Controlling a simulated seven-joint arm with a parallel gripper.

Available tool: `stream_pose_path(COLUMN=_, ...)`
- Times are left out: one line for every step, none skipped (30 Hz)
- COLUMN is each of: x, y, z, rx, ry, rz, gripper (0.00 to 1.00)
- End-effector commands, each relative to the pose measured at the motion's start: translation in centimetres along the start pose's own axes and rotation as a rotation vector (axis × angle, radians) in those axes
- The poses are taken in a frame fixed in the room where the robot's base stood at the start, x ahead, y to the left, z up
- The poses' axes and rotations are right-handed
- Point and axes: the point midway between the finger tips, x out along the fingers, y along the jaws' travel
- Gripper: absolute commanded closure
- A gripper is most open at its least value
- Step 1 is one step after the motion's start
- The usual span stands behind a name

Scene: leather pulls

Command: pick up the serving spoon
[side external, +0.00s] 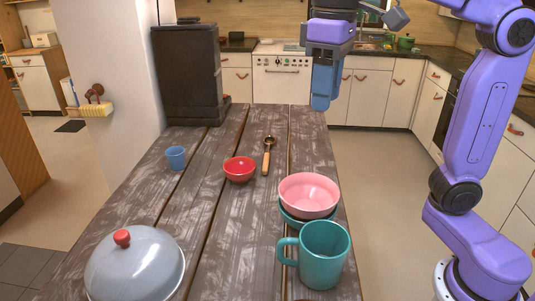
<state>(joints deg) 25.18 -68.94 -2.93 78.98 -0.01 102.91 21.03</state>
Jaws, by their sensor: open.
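The serving spoon (266,163) lies on the wooden table, with a dark metal bowl end at the far side and a light wooden handle pointing towards the camera. It is just right of a small red bowl, and nothing covers it. My gripper (321,103) hangs with its blue fingers pointing down, above and to the right of the spoon in the picture, near the table's far right edge. It is open and holds nothing that I can see. The fingers are seen nearly side-on, so the gap between them is hidden.
The red bowl (239,170) sits left of the spoon. Stacked pink (309,193) and teal bowls and a teal mug (325,255) stand nearer right. A blue cup (176,157), a grey dome lid (135,268) and a tall black box (187,75) stand left. The table (225,225) is clear beyond the spoon.

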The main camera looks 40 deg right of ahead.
Motion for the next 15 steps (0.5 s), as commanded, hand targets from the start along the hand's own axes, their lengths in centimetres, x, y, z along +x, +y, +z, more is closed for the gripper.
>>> stream_pose_path(x=0.0, y=0.4, z=-2.0, rx=0.074, ry=-0.004, rz=0.002, gripper=0.53)
stream_pose_path(x=-0.1, y=0.7, z=-3.1, rx=0.116, ry=-0.004, rz=0.003, gripper=0.53)
stream_pose_path(x=-0.1, y=1.1, z=-4.5, rx=0.172, ry=-0.004, rz=0.003, gripper=0.53)
stream_pose_path(x=-0.1, y=1.5, z=-5.5, rx=0.215, ry=-0.005, rz=0.004, gripper=0.53)
stream_pose_path(x=-0.1, y=1.9, z=-6.5, rx=0.256, ry=-0.006, rz=0.005, gripper=0.53)
stream_pose_path(x=0.0, y=2.5, z=-7.8, rx=0.313, ry=-0.006, rz=0.006, gripper=0.53)
stream_pose_path(x=0.1, y=3.0, z=-8.7, rx=0.356, ry=-0.006, rz=0.006, gripper=0.53)
stream_pose_path(x=0.2, y=3.5, z=-9.7, rx=0.397, ry=-0.007, rz=0.007, gripper=0.53)
stream_pose_path(x=0.3, y=4.3, z=-10.8, rx=0.454, ry=-0.008, rz=0.008, gripper=0.53)
stream_pose_path(x=0.5, y=4.8, z=-11.7, rx=0.496, ry=-0.009, rz=0.009, gripper=0.53)
stream_pose_path(x=0.6, y=5.5, z=-12.5, rx=0.538, ry=-0.009, rz=0.009, gripper=0.53)
stream_pose_path(x=0.9, y=6.4, z=-13.6, rx=0.594, ry=-0.009, rz=0.009, gripper=0.53)
stream_pose_path(x=1.1, y=7.1, z=-14.4, rx=0.637, ry=-0.009, rz=0.010, gripper=0.53)
stream_pose_path(x=1.3, y=7.8, z=-15.1, rx=0.678, ry=-0.010, rz=0.011, gripper=0.53)
stream_pose_path(x=1.6, y=8.8, z=-15.9, rx=0.732, ry=-0.011, rz=0.011, gripper=0.53)
